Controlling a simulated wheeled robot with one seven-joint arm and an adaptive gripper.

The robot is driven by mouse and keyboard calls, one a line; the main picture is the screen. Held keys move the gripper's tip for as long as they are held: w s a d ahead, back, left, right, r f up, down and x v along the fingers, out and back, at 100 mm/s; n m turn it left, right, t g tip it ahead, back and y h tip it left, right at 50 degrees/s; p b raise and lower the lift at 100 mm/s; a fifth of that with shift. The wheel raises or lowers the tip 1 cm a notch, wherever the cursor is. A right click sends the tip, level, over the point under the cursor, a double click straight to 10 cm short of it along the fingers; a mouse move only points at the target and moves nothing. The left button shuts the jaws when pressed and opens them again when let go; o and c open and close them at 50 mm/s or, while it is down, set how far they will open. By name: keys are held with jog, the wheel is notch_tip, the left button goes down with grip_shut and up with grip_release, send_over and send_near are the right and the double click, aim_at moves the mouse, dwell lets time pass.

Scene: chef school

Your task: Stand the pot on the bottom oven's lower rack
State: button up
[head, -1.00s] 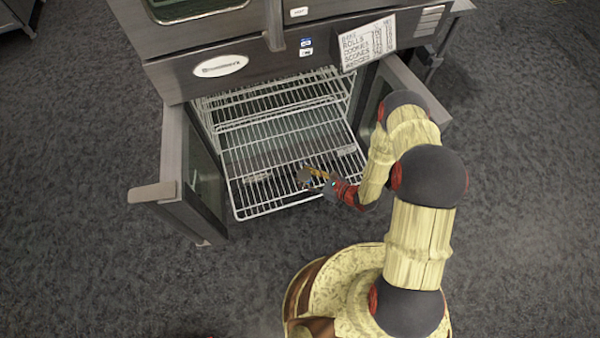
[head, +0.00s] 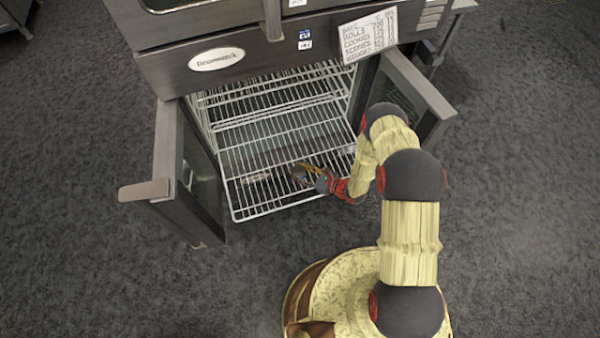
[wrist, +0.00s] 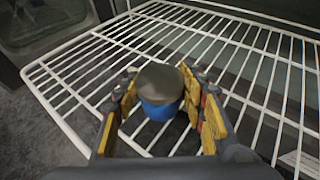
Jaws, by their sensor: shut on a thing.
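The pot (wrist: 160,86) is small, with a flat grey top and a blue side. In the wrist view it is between the yellow finger pads of my gripper (wrist: 163,104), which is shut on it. In the head view my gripper (head: 308,175) is over the front part of a wire rack (head: 262,196) in the bottom oven; the pot is too small and dark there to make out clearly. The rack's bars also show under the pot in the wrist view (wrist: 255,60). I cannot tell whether the pot's base touches the bars.
The oven's left door (head: 180,165) and right door (head: 415,95) stand open on either side of the rack. Another wire rack (head: 270,88) shows deeper in the oven. The rack around the gripper is bare. The oven's front panel (head: 215,60) overhangs the opening.

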jog(key=o, duration=1.2)
jog(key=shift+o, duration=0.2)
